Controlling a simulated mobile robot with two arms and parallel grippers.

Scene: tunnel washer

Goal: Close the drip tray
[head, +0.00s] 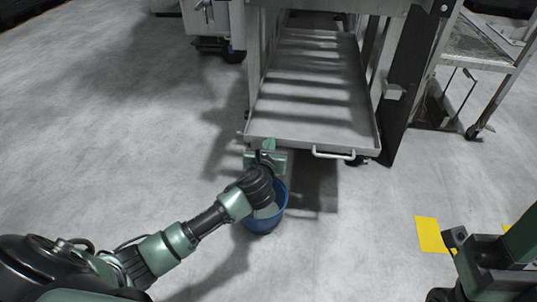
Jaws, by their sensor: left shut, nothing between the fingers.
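The drip tray (308,122) is a shallow grey metal tray under the machine frame, pulled out toward me. It has a raised rim and a light bar handle (333,154) on the right part of its front edge. My left gripper (268,147) is shut and empty. It is at the left part of the tray's front edge, left of the handle; I cannot tell whether it touches the rim. My left forearm and wrist hide part of the floor and bucket below. My right gripper does not show clearly in the view.
A blue bucket (281,206) stands on the floor below the tray's front, partly behind my left wrist. A metal wheeled cart (480,52) stands at the right. Yellow floor markings (430,235) lie at lower right. The floor at left is clear.

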